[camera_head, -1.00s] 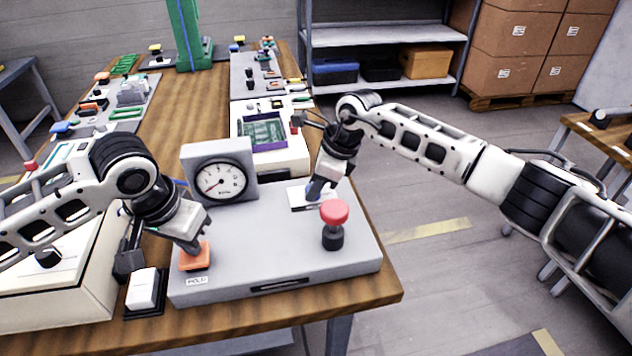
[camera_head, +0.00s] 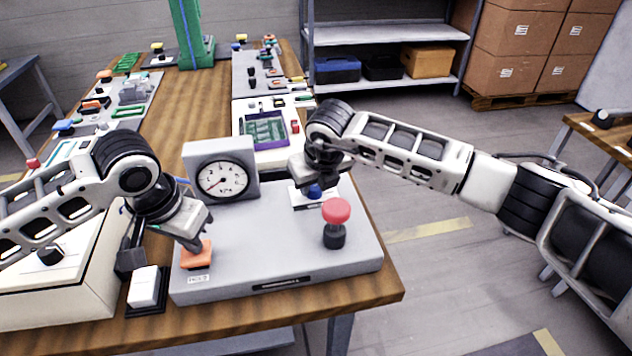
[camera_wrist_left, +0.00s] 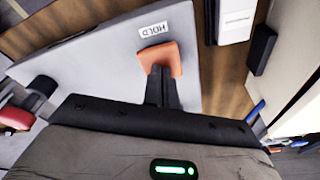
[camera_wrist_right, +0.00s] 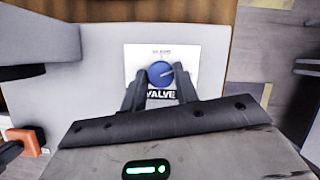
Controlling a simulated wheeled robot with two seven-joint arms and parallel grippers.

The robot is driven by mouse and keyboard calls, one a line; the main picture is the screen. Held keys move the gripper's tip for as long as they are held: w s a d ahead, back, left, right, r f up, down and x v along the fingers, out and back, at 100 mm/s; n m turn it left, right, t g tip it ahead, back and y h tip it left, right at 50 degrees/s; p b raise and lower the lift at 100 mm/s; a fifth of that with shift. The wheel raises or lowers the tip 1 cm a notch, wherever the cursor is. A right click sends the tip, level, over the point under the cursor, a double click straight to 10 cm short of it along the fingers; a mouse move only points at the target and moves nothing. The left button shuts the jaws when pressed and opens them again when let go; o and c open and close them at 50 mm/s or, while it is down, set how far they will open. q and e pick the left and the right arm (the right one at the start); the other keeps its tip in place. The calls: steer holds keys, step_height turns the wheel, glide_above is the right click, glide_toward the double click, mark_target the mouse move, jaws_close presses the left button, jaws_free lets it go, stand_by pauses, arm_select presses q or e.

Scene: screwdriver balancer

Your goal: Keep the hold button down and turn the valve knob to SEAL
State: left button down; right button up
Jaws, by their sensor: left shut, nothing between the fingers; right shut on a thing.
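The orange HOLD button (camera_head: 196,256) sits at the front left of the grey console (camera_head: 275,250); it also shows in the left wrist view (camera_wrist_left: 172,52). My left gripper (camera_head: 196,246) is shut and empty, its fingertips pressed against the top of the button. The blue valve knob (camera_wrist_right: 161,74) sits on a white plate (camera_wrist_right: 205,55) marked VALVE, with small unreadable text above it. Its white line points right and slightly up in the right wrist view. My right gripper (camera_wrist_right: 161,93) is shut on the knob, one finger on each side. In the head view the wrist partly hides the knob (camera_head: 313,191).
A red mushroom button (camera_head: 336,211) on a dark base stands at the console's right, near my right gripper. A round gauge (camera_head: 222,179) stands at the back left. A white switch (camera_head: 144,287) lies left of the console. Other panels fill the bench behind.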

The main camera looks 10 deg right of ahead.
arm_select(q)
steer(key=shift+f, duration=0.1)
arm_select(e)
steer(key=m+h, duration=0.2)
steer(key=m, duration=0.2)
steer(key=shift+a+m, duration=0.1)
steer(key=shift+m, duration=0.3)
stand_by(0.4)
steer(key=o, duration=1)
steer(key=shift+r, duration=0.1)
steer(key=v, duration=1.1)
steer(key=shift+a+r, duration=0.1)
steer(key=shift+r, duration=0.35)
